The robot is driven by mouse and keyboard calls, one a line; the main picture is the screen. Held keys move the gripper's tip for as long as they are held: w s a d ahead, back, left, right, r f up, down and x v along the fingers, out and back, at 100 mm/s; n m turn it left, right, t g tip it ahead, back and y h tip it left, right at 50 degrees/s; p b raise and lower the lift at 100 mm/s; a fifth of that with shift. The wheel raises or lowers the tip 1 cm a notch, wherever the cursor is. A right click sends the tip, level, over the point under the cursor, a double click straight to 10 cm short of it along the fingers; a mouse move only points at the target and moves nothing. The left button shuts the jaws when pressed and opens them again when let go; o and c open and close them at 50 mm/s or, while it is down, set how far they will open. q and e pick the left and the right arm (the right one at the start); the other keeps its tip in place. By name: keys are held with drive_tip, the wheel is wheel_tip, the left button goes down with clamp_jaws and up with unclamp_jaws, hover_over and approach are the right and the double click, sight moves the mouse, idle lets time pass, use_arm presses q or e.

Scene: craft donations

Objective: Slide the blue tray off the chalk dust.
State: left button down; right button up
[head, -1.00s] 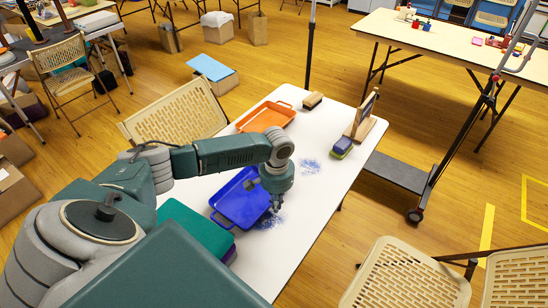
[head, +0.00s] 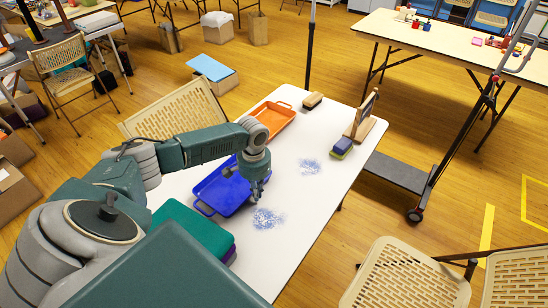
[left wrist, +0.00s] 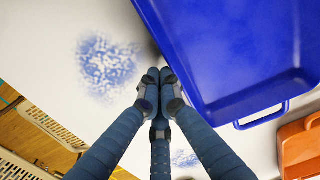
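The blue tray (head: 222,188) lies flat on the white table (head: 280,262); it fills the right of the left wrist view (left wrist: 235,60). A bluish chalk dust patch (head: 266,219) lies beside the tray, with bare table between them; the patch also shows in the left wrist view (left wrist: 106,66). A second dust patch (head: 310,167) lies farther back. My left gripper (head: 257,196) points down at the tray's dust-side edge. Its fingertips (left wrist: 158,75) are together with nothing between them, close against the tray's edge; contact is unclear. My right gripper is not in view.
An orange tray (head: 272,117) lies behind the blue one. A teal box-like stack (head: 192,230) stands nearer. Sponge-like blocks (head: 341,146), a wooden stand (head: 366,126) and an eraser (head: 313,100) are along the far side. The table's right front is clear.

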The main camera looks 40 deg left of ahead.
use_arm(q)
drive_tip(key=shift+s+a+b, duration=0.1)
drive_tip(key=shift+a+b, duration=0.25)
drive_tip(key=shift+a, duration=1.8)
drive_tip(key=shift+a+b, duration=0.4)
drive_tip(key=shift+a, duration=0.9)
wheel_tip(320, 180, up, 8)
drive_tip(key=d+p, duration=0.2)
drive_tip(key=p, duration=0.7)
drive_tip(key=shift+d+p, duration=0.15)
drive_tip(key=shift+p, duration=0.25)
drive_tip(key=shift+f, duration=0.1)
